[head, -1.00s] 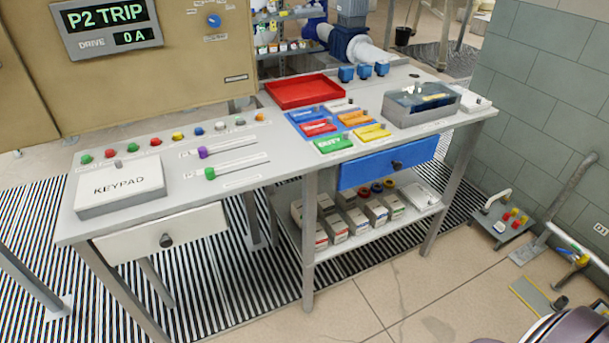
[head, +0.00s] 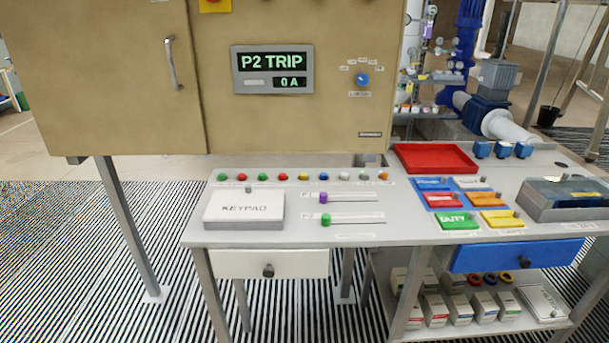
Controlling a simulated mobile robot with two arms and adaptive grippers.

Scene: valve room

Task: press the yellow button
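The yellow button (head: 303,177) is a small round knob in a row of coloured buttons along the back of the grey bench (head: 400,222). A red button (head: 283,177) is just left of it and a blue button (head: 322,177) just right of it. Nothing covers the yellow button. Neither of my grippers shows in the head view.
A keypad box (head: 244,209) and two sliders, purple (head: 323,198) and green (head: 326,219), stand in front of the row. A tan cabinet (head: 290,125) with a P2 TRIP display (head: 272,70) rises behind. A red tray (head: 436,158) lies right.

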